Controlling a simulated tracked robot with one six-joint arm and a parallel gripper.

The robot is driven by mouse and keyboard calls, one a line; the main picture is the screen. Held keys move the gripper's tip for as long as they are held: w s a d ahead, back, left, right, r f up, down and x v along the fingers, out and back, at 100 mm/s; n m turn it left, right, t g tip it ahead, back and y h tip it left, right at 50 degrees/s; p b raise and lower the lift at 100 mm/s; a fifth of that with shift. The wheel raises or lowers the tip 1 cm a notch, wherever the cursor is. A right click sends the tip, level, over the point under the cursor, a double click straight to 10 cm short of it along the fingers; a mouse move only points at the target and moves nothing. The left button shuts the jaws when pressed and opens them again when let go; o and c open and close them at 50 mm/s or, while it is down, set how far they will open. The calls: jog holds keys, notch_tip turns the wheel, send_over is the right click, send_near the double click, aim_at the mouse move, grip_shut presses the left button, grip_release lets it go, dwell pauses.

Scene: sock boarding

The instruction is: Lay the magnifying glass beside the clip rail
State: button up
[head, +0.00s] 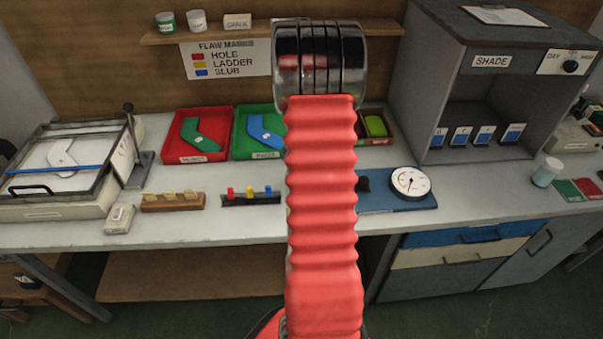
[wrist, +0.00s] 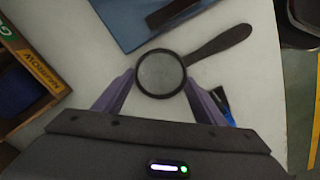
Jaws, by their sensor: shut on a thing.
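The magnifying glass (wrist: 217,42) has a round black-rimmed lens and a dark handle pointing up and right in the wrist view. My gripper (wrist: 160,78) is shut on the lens rim, one finger on each side. The glass appears over the pale bench top; I cannot tell whether it touches it. In the head view my red arm hides the gripper and the glass. The clip rail (head: 235,200) is a dark strip with red, yellow and blue clips near the bench's front edge, left of my arm. A small blue and dark piece by the right finger may be part of it.
A red tray (head: 175,155) and a green tray (head: 240,150) stand behind the rail. A wooden block (head: 172,203) lies left of it. A blue board (head: 410,203) with a dial gauge lies right of my arm. Bare bench (head: 220,178) shows between trays and rail.

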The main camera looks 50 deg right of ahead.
jog(key=o, duration=1.1)
jog(key=shift+r, duration=0.1)
notch_tip(320, 180, up, 12)
dwell(0.6)
